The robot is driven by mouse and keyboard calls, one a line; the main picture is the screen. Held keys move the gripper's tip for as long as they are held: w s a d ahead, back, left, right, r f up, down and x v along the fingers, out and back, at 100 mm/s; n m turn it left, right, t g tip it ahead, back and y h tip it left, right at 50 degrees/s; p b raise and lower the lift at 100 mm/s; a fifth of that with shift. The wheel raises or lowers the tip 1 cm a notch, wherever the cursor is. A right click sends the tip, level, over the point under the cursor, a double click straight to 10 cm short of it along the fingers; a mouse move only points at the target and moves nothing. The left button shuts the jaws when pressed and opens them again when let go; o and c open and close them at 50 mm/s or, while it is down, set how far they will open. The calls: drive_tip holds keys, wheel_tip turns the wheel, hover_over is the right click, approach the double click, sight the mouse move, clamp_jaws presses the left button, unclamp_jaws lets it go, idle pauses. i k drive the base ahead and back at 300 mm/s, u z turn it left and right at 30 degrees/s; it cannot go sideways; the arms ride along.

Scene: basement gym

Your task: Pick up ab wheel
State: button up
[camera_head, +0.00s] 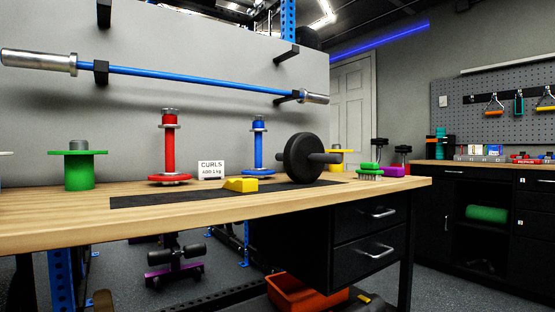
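The ab wheel (302,158) is a dark grey wheel with a short grey handle out each side. It stands upright on the right half of the wooden workbench (60,228), at or just behind the right part of a black mat (150,201). A yellow block (240,185) lies to its left on the mat. My gripper is not in view, so I cannot see its state.
A red stand (170,150), a blue stand (258,146) and a green spool (79,170) stand along the bench. A small sign (211,170) reads "CURLS". Green and purple items (370,169) sit near the right end. A blue barbell (180,78) hangs above. An orange bin (300,293) is below.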

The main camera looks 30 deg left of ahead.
sight(304, 158)
drive_tip(key=u, duration=0.6)
drive_tip(key=i, duration=0.7)
drive_tip(key=u, duration=0.8)
